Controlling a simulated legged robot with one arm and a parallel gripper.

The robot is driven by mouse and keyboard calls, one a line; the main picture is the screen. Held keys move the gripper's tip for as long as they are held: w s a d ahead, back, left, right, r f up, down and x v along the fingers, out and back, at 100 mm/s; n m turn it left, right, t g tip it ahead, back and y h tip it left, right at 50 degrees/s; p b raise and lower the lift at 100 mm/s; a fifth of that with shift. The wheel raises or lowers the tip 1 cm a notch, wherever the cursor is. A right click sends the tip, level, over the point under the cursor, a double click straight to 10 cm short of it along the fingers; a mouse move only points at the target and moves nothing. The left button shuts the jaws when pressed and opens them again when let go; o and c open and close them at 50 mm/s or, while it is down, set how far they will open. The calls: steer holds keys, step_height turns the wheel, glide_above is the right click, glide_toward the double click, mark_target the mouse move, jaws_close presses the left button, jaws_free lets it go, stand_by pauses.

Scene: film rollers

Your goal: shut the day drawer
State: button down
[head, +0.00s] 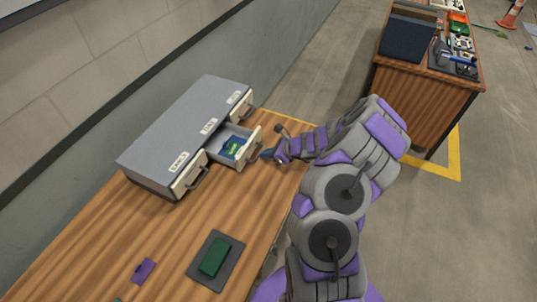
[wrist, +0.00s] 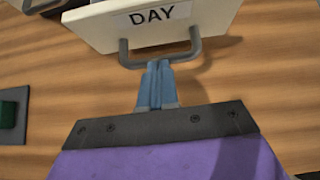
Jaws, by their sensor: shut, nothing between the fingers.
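The day drawer (head: 249,151) is the middle drawer of a grey cabinet (head: 185,130) on the wooden bench. It stands pulled out, with blue and green things inside. In the wrist view its pale front (wrist: 105,28) bears the label DAY and a grey bar handle (wrist: 195,45). My gripper (head: 266,154) is in front of the drawer front. In the wrist view the blue-grey fingers (wrist: 160,68) are together and empty, with their tips at the middle of the handle. I cannot tell whether they touch it.
The cabinet's other two drawers, on either side, look shut. A dark mat (head: 229,250) with a green block (head: 214,258) and a purple piece (head: 144,271) lie on the bench. A second bench (head: 425,110) with tools stands at the upper right. Open floor lies between the benches.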

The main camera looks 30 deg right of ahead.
mark_target(230, 143)
steer(key=w+a, duration=0.2)
steer(key=w, duration=0.1)
steer(key=w+a, duration=0.3)
steer(key=w, duration=0.1)
steer(key=w+a, duration=0.3)
steer(key=shift+w+a+f, duration=0.1)
steer(key=shift+w+a, duration=0.05)
steer(key=shift+w, duration=0.2)
steer(key=shift+w+a+r, duration=0.2)
steer(key=shift+w, duration=0.1)
steer(key=shift+s+d+p, duration=0.2)
steer(key=shift+s+p, duration=0.05)
steer(key=shift+p, duration=0.05)
steer(key=p+v, duration=0.1)
steer(key=v, duration=0.3)
steer(key=p+v, duration=0.1)
steer(key=v, duration=0.3)
steer(key=d+f+p+v, duration=0.1)
steer(key=v, duration=0.3)
steer(key=shift+s+d, duration=0.1)
steer(key=shift+s, duration=0.2)
steer(key=shift+s+r, duration=0.25)
steer(key=shift+s, duration=0.1)
